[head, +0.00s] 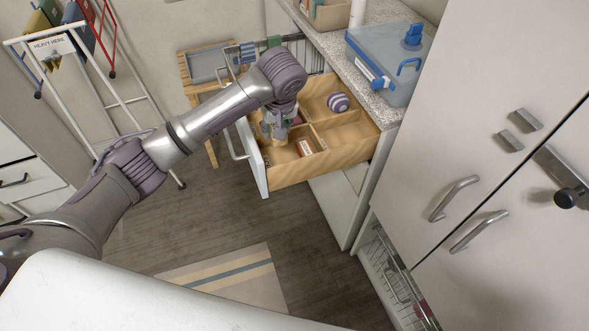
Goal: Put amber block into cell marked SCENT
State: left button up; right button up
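The open wooden drawer (345,160) is split into several cells by dividers. My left gripper (273,136) points down into the front left part of the drawer; its fingers are small and partly hidden, and I cannot tell whether they are open or shut. I cannot make out an amber block; the gripper may hide it. I cannot read a SCENT mark. A small white and reddish-brown item (306,147) lies in the cell right of the gripper. A purple and white striped ball (338,102) sits in a back cell. My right gripper is not in view.
A wooden stool with a grey tray (207,66) stands behind my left arm. A white rack (60,47) is at the left, tall cabinets (465,120) at the right. The floor ahead is mostly clear.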

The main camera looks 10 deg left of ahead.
pick_arm(q)
notch_tip(320, 180, down, 11)
jog(key=shift+w+r+b, duration=0.1)
jog(key=shift+b, duration=0.2)
jog(key=o, duration=0.8)
jog(key=shift+o, duration=0.2)
jog(key=p+v, duration=0.1)
jog(key=v, duration=1.1)
jog(key=shift+d, duration=0.1)
